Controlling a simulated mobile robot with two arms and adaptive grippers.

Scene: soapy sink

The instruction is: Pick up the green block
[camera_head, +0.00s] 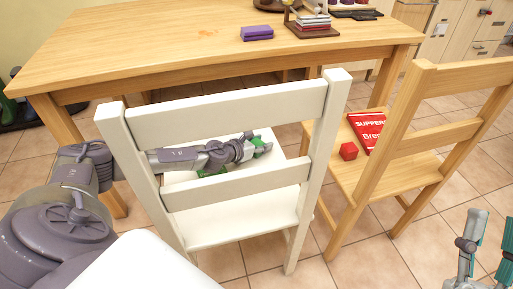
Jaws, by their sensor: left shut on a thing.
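My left arm reaches through the back of the white chair (225,232), between its slats. My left gripper (258,144) is over the seat and shut on a small green block (261,147), which shows only in part between the fingers. Whether the block touches the seat cannot be told. Another green patch (212,172) shows under the arm, mostly hidden by the arm and the lower slat. My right gripper (489,246) is at the lower right corner, partly cut off, with its fingers apart and empty.
A wooden chair (420,140) on the right holds a red block (349,151) and a red book (367,131). The wooden table (180,50) behind bears purple items (257,33) and a book stack (313,23). The white chair's slats closely surround my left arm.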

